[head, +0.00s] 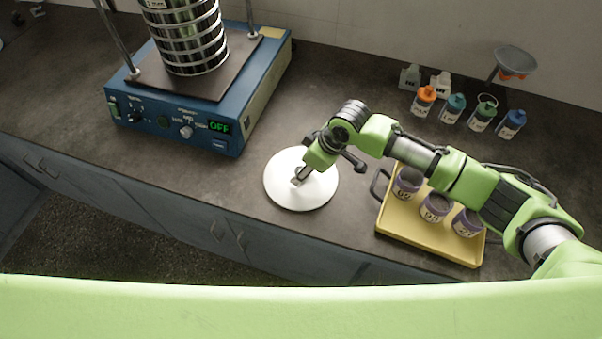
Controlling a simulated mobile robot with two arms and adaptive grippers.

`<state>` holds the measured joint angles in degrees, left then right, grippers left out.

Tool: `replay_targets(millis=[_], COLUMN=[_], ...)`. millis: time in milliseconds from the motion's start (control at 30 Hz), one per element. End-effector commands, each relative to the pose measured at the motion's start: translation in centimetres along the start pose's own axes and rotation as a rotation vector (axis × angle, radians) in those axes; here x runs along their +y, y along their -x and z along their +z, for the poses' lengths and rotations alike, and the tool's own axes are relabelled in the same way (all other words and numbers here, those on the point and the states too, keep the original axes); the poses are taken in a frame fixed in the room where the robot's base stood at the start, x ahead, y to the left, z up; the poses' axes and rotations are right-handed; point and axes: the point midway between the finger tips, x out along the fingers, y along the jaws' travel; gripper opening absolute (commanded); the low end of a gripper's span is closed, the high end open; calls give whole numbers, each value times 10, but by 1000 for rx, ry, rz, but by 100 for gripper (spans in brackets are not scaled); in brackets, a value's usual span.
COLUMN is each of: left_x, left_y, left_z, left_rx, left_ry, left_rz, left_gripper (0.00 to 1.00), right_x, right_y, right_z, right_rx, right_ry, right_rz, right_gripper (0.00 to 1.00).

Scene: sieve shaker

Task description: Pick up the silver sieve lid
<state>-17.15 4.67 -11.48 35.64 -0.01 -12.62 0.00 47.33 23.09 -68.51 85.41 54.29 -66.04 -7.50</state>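A round, pale white-silver disc, which looks like the sieve lid (318,193), lies flat on the dark counter in front of the sieve shaker. My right gripper (299,179) reaches in from the right and points down at the middle of the lid. Its fingertips are at a small grey knob at the lid's centre. The gripper covers part of the lid's upper right, and whether the fingers are closed on the knob is too small to tell. My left gripper is not in view.
A blue sieve shaker (170,128) reading OFF carries a sieve stack (190,40) at the upper left. A yellow tray (415,228) with three purple-labelled jars stands right of the lid. Several small bottles (453,107) stand at the back right. The counter left of the lid is clear.

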Motion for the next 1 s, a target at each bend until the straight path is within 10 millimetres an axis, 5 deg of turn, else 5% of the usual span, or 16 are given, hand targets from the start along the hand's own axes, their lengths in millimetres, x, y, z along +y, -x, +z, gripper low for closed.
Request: replay_targets(millis=[300, 467, 1000], left_x=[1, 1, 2], left_y=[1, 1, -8], left_z=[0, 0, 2], left_rx=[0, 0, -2], left_ry=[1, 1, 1], left_rz=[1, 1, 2], left_gripper=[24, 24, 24], right_x=[0, 0, 0], right_y=[-6, -6, 6], right_z=[0, 0, -6], right_rx=[-1, -1, 3], right_ry=[1, 0, 0], right_rz=[0, 0, 1], right_gripper=[40, 0, 0])
